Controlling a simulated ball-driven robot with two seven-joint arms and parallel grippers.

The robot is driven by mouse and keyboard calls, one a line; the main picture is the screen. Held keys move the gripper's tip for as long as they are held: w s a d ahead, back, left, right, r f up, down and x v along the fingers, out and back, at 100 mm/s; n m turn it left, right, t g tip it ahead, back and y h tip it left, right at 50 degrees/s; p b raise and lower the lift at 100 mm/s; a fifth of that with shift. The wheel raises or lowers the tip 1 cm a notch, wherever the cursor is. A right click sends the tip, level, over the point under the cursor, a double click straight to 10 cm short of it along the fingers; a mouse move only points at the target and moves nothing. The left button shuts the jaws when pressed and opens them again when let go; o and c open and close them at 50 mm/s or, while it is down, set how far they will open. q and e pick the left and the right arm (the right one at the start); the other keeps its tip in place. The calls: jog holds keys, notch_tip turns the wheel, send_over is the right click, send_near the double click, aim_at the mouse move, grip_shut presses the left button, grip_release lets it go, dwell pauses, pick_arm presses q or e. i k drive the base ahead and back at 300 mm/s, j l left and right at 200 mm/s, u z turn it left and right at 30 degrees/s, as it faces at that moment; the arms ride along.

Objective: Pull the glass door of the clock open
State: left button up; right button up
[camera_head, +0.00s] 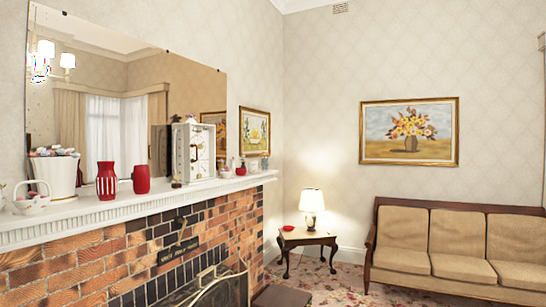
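The clock (201,165) is a white, box-shaped piece standing upright on the mantel shelf (130,207), right of the red vessels and in front of the mirror. Its pale front faces right and toward me; a small dark handle-like shape shows near its left front edge. The glass door is too small to make out clearly, and I cannot tell whether it is open or closed. A dark panel behind the clock's left side looks like its reflection in the mirror. Neither of my grippers is in view.
Two red vessels (107,180), a white pot (54,175) and a small basket (31,199) stand left of the clock. Small pots (254,166) stand right of it. A fire screen (215,289) stands below. Floor by the lamp table (307,238) looks open.

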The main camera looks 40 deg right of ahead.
aim_at(188, 146)
jog(key=z, duration=0.9)
jog(key=i+l+z, duration=0.1)
jog(key=i+z, duration=0.25)
jog(key=i, duration=0.25)
jog(key=i+u, duration=0.1)
jog(key=i, duration=0.45)
jog(key=i+l, duration=0.2)
jog(key=i, duration=0.35)
jog(key=j+u, duration=0.05)
